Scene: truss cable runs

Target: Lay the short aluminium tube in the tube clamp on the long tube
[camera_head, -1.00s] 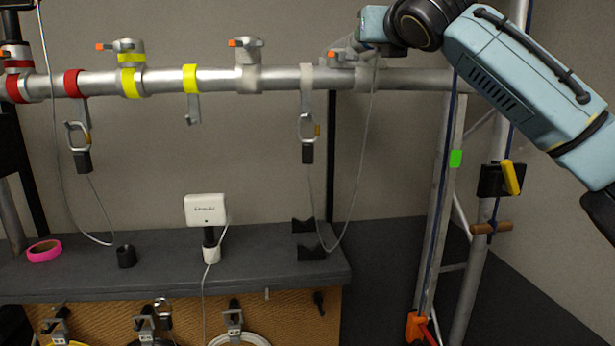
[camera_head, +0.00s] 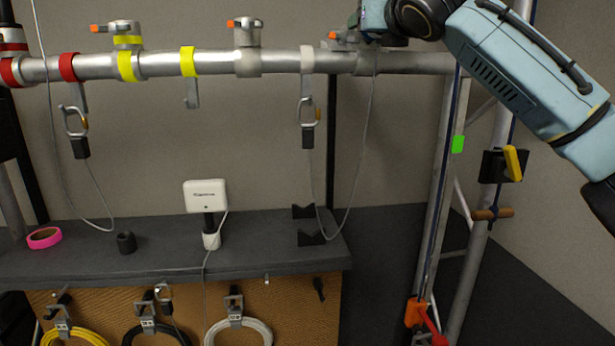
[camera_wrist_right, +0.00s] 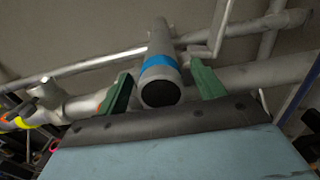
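The long tube (camera_head: 215,63) runs level across the top of the head view. A tube clamp with an orange-tipped handle (camera_head: 338,37) sits on it beside my right gripper (camera_head: 372,38), whose fingers are hard to make out there. In the right wrist view, the short aluminium tube (camera_wrist_right: 160,58) with a blue band points away from me, its dark open end nearest. The green fingers of my right gripper (camera_wrist_right: 162,92) stand apart on either side of that end, with visible gaps. The tube crosses over the long tube (camera_wrist_right: 232,76); whether it rests in the clamp is unclear. My left gripper is out of view.
More clamps (camera_head: 246,45) and red and yellow bands line the long tube. Carabiners (camera_head: 308,112) and a thin looping cable hang below it. A grey shelf (camera_head: 170,260) holds pink tape (camera_head: 44,238) and a white box (camera_head: 205,195). A ladder-like truss (camera_head: 440,190) stands right.

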